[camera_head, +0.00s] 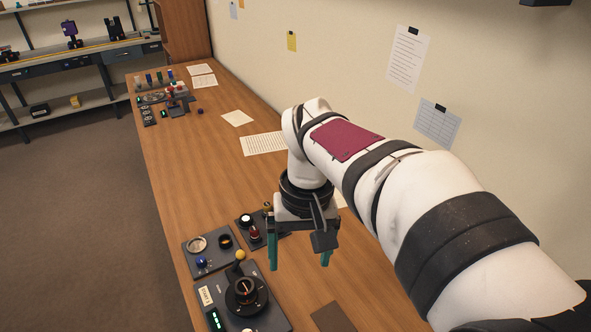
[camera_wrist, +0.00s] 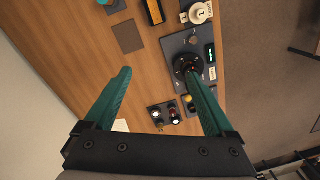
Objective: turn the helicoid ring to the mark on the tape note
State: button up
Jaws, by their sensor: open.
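The helicoid ring appears to be the dark round ring (camera_head: 246,294) on a dark grey base plate (camera_head: 270,318), low in the head view. It also shows in the wrist view (camera_wrist: 180,64), partly covered by a finger.
A green-lit display (camera_head: 215,319) sits beside the ring. Small panels with a dial (camera_head: 197,244) and a red knob (camera_head: 254,232) lie beyond. Papers (camera_head: 262,144) lie along the wall.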

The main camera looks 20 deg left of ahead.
aim_at(244, 286)
jog(key=w+a+f+n, duration=0.1)
jog(key=a+f+n, duration=0.1)
jog(key=a, duration=0.5)
jog(key=w+a+f+n, duration=0.2)
jog(key=a+n, duration=0.1)
jog(key=a, duration=0.3)
notch_tip(244, 286, down, 15)
jog(key=shift+s+f, duration=0.1)
jog(key=shift+f, duration=0.05)
jog(key=c, duration=1.4)
